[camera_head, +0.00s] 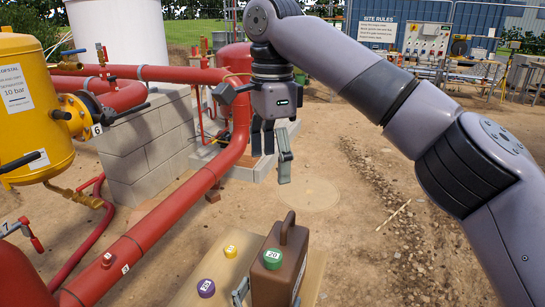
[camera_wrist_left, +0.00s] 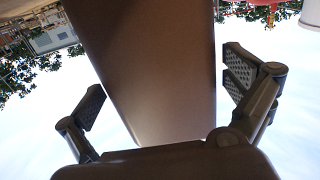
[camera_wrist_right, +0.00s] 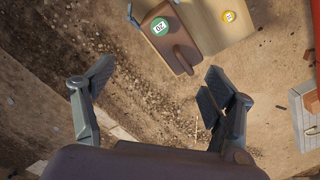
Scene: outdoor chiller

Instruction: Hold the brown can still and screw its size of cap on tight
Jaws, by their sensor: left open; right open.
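The brown can (camera_head: 292,250) stands upright on a wooden bench top (camera_head: 205,258), its handle up. A green cap (camera_head: 272,258) marked 20 sits on the can's top; I cannot tell how tight it is. My left gripper (camera_head: 268,294) is low at the can, its open fingers on either side. In the left wrist view the can (camera_wrist_left: 150,60) fills the space between these fingers, with gaps visible. My right gripper (camera_head: 270,150) is open and empty, above and behind the can. The right wrist view shows the can (camera_wrist_right: 178,42) and green cap (camera_wrist_right: 160,27) beyond its fingers.
A yellow cap (camera_head: 231,251) and a purple cap (camera_head: 206,288) lie on the bench left of the can. A red pipe (camera_head: 170,205) runs diagonally left of the bench. Grey block walls (camera_head: 150,145) stand behind. Bare ground lies to the right.

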